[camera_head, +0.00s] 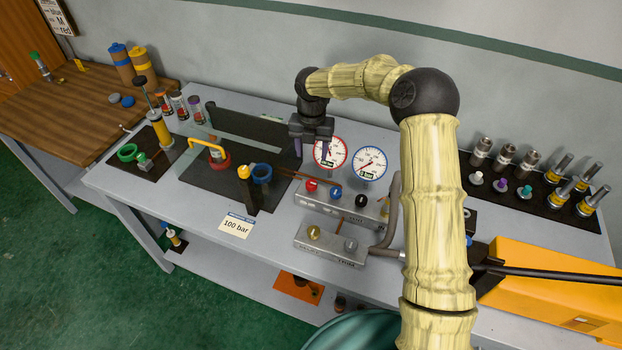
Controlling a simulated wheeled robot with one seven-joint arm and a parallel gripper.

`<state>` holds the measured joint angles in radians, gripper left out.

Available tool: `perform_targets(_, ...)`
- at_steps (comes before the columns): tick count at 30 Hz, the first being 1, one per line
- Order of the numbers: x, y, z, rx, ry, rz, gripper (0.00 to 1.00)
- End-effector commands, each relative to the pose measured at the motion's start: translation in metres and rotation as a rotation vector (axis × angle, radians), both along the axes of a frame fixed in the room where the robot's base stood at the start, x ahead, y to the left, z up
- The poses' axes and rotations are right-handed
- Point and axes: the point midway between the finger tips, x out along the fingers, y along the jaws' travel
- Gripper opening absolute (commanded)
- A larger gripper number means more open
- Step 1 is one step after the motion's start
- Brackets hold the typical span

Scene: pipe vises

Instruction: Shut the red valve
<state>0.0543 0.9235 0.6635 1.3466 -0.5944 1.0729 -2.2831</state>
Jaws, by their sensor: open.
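The red valve is most likely the small red knob (311,185) at the left end of a grey metal block (345,208) on the bench. A blue knob (335,192) and a black knob (361,201) sit to its right on the same block. My gripper (312,148) points down, open and empty, above and behind the red knob and apart from it. One finger overlaps the left edge of a red-rimmed gauge (332,153). I cannot tell how far the red knob is turned.
A blue-rimmed gauge (371,164) stands right of the red-rimmed one. A lower block (330,246) with yellow and grey knobs is in front. Grey hoses (391,215) curve at the right.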

Motion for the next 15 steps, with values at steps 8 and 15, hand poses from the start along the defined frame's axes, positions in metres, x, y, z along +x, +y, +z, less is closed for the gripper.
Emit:
perform_targets(8,-0.001,0.0,-0.049,0.0,0.003,0.001,0.54)
perform_targets(15,-0.001,0.001,-0.091,0.0,0.003,0.001,0.54)
